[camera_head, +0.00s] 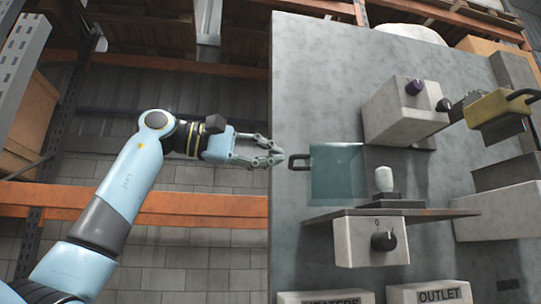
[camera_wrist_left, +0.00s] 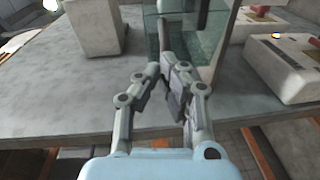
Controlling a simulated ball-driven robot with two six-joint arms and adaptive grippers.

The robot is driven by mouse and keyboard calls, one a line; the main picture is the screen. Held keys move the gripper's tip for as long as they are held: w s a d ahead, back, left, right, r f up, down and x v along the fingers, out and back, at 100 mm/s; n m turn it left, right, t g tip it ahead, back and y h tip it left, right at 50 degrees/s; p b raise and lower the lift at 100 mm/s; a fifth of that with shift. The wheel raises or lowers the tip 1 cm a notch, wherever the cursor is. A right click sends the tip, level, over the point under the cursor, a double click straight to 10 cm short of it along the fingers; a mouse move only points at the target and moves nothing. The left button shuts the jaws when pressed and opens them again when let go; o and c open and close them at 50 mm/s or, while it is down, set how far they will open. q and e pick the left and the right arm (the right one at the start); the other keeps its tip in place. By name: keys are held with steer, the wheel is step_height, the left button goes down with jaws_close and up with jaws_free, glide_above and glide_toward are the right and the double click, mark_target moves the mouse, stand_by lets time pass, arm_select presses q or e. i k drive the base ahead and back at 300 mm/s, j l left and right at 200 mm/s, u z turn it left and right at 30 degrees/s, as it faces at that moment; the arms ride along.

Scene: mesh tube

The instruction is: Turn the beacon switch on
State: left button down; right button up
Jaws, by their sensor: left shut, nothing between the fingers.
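No label reading beacon can be made out, so I cannot tell which control is the beacon switch. A translucent teal cover (camera_head: 338,172) with a dark handle (camera_head: 299,162) stands on the grey panel. It also shows in the left wrist view (camera_wrist_left: 204,35). My left gripper (camera_head: 281,154) is shut and empty at the panel's left edge, its tips just left of the handle; I cannot tell whether they touch. In the left wrist view its fingers (camera_wrist_left: 164,82) are close together in front of the cover. My right gripper is not in view.
A thin shelf (camera_head: 430,212) juts out. Left of the panel is open.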

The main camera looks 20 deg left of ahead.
mark_target(381, 241)
steer(key=l+u, duration=0.2)
steer(key=l, duration=0.35)
steer(key=l+u, duration=0.15)
steer(key=l, duration=0.4)
steer(key=k+l+u, duration=0.2)
steer(key=l, duration=0.75)
steer(key=i+l, duration=0.1)
steer(key=l, duration=0.35)
steer(key=i+u, duration=0.05)
